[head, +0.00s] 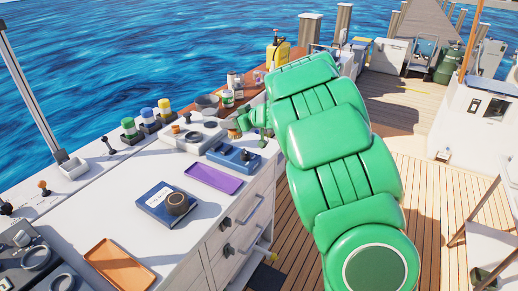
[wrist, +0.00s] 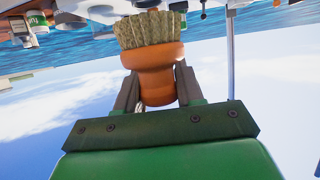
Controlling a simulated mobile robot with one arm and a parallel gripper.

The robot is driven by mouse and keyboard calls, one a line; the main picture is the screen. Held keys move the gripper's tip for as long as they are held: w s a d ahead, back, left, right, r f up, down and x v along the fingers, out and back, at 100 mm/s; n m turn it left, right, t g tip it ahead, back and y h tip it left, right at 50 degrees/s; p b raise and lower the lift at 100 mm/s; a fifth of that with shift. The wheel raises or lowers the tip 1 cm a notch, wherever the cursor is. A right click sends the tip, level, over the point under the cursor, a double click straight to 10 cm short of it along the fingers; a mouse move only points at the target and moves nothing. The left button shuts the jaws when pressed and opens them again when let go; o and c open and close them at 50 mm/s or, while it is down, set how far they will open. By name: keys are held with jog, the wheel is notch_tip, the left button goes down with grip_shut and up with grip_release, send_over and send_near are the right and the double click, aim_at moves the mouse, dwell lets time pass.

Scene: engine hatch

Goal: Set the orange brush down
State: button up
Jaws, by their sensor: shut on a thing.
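The orange brush (wrist: 153,58) has a rounded orange body and a thick tuft of tan bristles. In the wrist view its body is between the two dark fingers of my gripper (wrist: 157,82), which is shut on it. The bristles point away from the gripper's palm. In the head view my gripper (head: 256,118) is small, at the end of my green arm, over the far right part of the white counter (head: 118,198). The brush is too small there to make out clearly.
A purple tray (head: 213,177), an orange tray (head: 118,264), a blue book (head: 160,208) with a dark round item and a blue box (head: 232,157) are on the counter. Several jars (head: 228,98) stand behind my gripper.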

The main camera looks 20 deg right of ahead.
jog(key=s+d+f, duration=0.2)
jog(key=d, duration=0.8)
jog(key=shift+g, duration=0.3)
jog(key=w+f, duration=0.3)
jog(key=w, duration=0.1)
jog(key=w+d+f, duration=0.1)
jog(key=w+f, duration=0.2)
jog(key=w, duration=0.1)
jog(key=w+f, duration=0.3)
jog(key=w, duration=0.1)
jog(key=shift+w+d, duration=0.3)
jog(key=shift+w, duration=0.1)
jog(key=shift+w+f, duration=0.3)
jog(key=shift+f, duration=1.7)
jog(key=shift+f, duration=0.1)
jog(key=o, duration=1.1)
